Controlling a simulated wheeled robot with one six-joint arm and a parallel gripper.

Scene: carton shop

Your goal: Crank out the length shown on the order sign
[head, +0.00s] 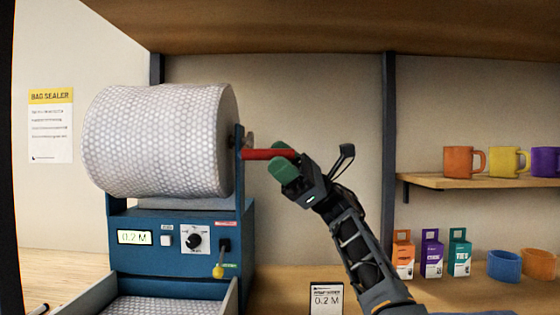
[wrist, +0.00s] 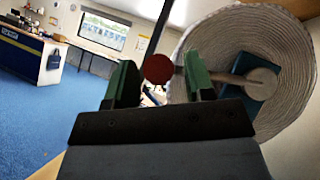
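The blue wrap dispenser (head: 180,222) carries a large roll of bubble wrap (head: 160,140). Its display (head: 134,237) reads 0.2 M. The order sign (head: 326,298) stands on the counter and also reads 0.2 M. The red crank handle (head: 256,154) sticks out to the right of the roll. My gripper (head: 284,160) is at the handle's outer end, with green fingers on either side of it. In the wrist view the handle's round red end (wrist: 158,69) shows between the open fingers, with a gap at the right finger. The roll's end (wrist: 240,70) fills the right there.
A knob (head: 194,240) and a yellow-tipped lever (head: 219,270) are on the dispenser front. Mugs (head: 465,162) stand on a shelf above. A bag sealer notice (head: 50,125) hangs at left.

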